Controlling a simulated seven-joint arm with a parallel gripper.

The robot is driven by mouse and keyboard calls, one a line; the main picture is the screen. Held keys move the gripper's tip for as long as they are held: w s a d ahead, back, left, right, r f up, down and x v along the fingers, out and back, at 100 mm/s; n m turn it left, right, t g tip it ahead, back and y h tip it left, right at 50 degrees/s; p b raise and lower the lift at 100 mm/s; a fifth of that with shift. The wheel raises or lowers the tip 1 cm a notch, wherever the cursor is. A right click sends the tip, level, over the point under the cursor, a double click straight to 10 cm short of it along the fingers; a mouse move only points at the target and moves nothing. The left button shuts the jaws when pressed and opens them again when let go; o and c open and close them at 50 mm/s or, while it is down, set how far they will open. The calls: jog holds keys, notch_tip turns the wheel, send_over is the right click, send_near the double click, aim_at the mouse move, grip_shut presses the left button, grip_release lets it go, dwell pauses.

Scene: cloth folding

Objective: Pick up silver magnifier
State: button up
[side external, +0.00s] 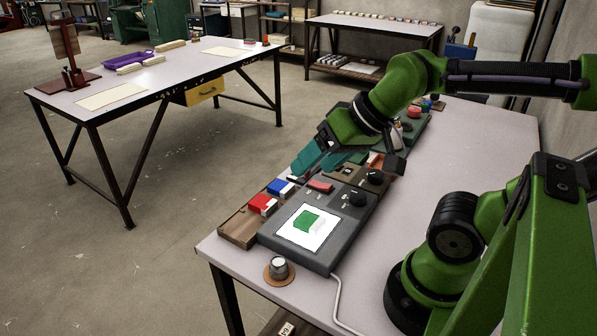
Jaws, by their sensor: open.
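A small silver cylinder (278,267) sits on a round brown pad near the table's front left corner. It may be the silver magnifier, but I cannot tell for sure at this size. I see nothing held between the fingers. The fingertips partly hide what lies beneath them.
The grey console (274,232) has a picture of a green and white block on it, beside the cylinder. A wooden tray (236,228) holds red and blue blocks. More control boxes line the table behind. The table's right part (480,150) is mostly clear. A white cable (336,300) runs forward.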

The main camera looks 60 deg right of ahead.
jog(key=c, duration=0.3)
jog(key=n+g+h, duration=0.2)
jog(key=g, duration=0.4)
send_over(279, 261)
jog(key=s, duration=0.2)
notch_tip(279, 261, down, 7)
jog(key=f, duration=0.5)
jog(key=w+f, duration=0.1)
jog(key=f, duration=0.5)
jog(key=w+f, duration=0.1)
jog(key=f, duration=0.4)
jog(key=shift+f, duration=0.35)
